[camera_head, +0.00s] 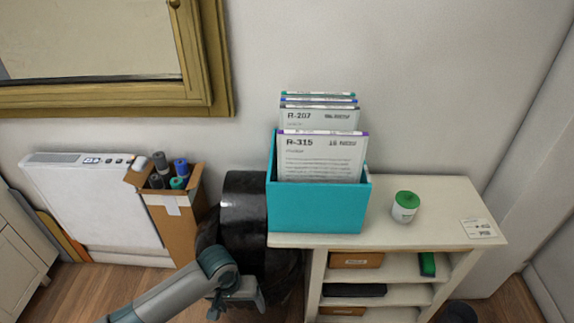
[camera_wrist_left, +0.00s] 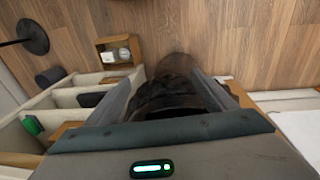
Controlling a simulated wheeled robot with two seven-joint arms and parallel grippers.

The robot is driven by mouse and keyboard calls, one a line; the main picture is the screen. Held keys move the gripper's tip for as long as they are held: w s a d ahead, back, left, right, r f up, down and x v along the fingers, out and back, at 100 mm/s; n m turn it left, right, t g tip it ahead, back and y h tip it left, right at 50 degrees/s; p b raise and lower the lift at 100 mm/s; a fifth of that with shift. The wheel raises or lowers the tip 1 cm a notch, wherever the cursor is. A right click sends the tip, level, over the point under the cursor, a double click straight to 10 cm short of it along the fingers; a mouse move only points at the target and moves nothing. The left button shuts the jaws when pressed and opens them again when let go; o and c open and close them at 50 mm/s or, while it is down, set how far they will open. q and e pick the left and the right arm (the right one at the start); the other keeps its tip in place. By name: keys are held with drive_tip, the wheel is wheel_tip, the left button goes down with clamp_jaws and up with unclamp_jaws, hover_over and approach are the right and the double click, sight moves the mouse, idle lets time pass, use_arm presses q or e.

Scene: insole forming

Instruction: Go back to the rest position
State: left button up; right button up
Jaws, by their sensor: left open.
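My left gripper (camera_head: 238,299) is low in the head view, left of the cream shelf unit (camera_head: 440,205) and in front of a glossy black cylindrical thing (camera_head: 243,215). In the left wrist view its two fingers (camera_wrist_left: 165,85) stand wide apart with nothing held between them. A dark rounded thing shows beyond the fingers there. My left arm comes in from the bottom left. My right gripper is not in view.
A teal box (camera_head: 318,208) with labelled cards (camera_head: 321,160) and a green-lidded jar (camera_head: 404,207) stand on the shelf top. A cardboard box of rolls (camera_head: 178,225) and a white panel (camera_head: 95,205) stand left. Bare wooden floor (camera_wrist_left: 215,40) shows in the wrist view.

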use_arm(q)
wheel_tip(320, 180, down, 19)
drive_tip(key=s+a+t+h, duration=0.1)
drive_tip(key=s+t, duration=0.1)
drive_tip(key=t, duration=0.1)
drive_tip(key=s+a+f, duration=0.2)
drive_tip(key=s+f, duration=0.3)
drive_tip(key=s, duration=0.3)
drive_tip(key=s+a+f+m+t, duration=0.1)
drive_tip(key=s+f, duration=0.4)
drive_tip(key=s, duration=0.3)
drive_tip(key=s+a+f+m, duration=0.1)
drive_tip(key=s+f, duration=0.3)
drive_tip(key=s, duration=0.4)
drive_tip(key=shift+s+a+f+t+y, duration=0.2)
drive_tip(key=shift+a+f+t+y, duration=0.2)
drive_tip(key=shift+a, duration=0.4)
drive_tip(key=shift+a, duration=0.1)
